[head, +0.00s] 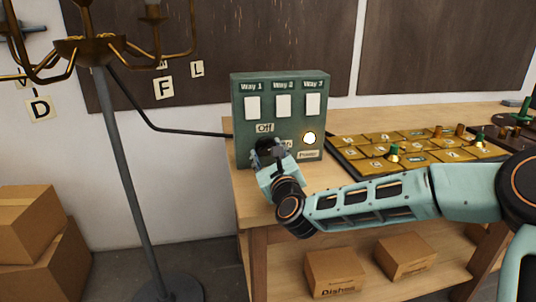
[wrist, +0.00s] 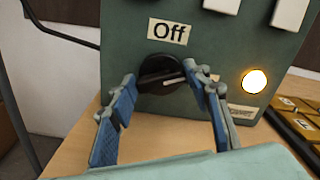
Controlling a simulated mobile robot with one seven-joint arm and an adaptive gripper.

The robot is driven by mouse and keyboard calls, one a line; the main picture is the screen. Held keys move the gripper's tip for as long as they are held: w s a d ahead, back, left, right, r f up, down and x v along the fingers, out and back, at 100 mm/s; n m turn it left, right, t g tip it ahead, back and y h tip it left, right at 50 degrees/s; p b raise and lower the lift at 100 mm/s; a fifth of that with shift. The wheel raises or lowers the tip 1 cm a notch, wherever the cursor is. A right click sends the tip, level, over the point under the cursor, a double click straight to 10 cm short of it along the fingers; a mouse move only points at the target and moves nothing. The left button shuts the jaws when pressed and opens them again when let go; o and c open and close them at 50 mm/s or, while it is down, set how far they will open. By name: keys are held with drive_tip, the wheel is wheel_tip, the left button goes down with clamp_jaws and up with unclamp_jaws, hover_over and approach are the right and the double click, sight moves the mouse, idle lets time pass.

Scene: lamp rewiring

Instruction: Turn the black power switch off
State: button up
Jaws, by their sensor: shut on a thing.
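The black power switch (wrist: 158,70) is a round knob on the front of a green control box (head: 240,120), just below an "Off" label (wrist: 168,31). A pale bar on the knob points to the right, not up at "Off". My gripper (wrist: 162,84) has one blue-padded finger on each side of the knob and is shut on it. In the head view my gripper (head: 268,156) hides most of the knob. A round light (wrist: 254,81) to the right of the knob glows, above a "Power" label (head: 309,155).
Three white switches (head: 284,106) marked Way 1 to Way 3 sit higher on the box. A board of yellow tiles (head: 415,148) lies to the right on the wooden bench (head: 350,117). A lamp stand (head: 125,180) is on the left, its cable (head: 180,132) reaching the box.

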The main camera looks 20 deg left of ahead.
drive_tip(key=n+b, duration=0.2)
drive_tip(key=n, duration=0.4)
drive_tip(key=shift+a+f, duration=0.1)
drive_tip(key=shift+f, duration=0.05)
drive_tip(key=n+b, duration=0.2)
drive_tip(key=n, duration=0.2)
drive_tip(key=shift+f+n, duration=0.1)
drive_tip(key=shift+n, duration=0.2)
drive_tip(key=shift+n+b, duration=0.85)
drive_tip(key=shift+n, duration=0.25)
drive_tip(key=o, duration=1.2)
drive_tip(key=shift+c, duration=0.2)
drive_tip(key=shift+s, duration=0.15)
drive_tip(key=v, duration=1.1)
drive_tip(key=shift+s+d, duration=0.3)
drive_tip(key=shift+d, duration=0.05)
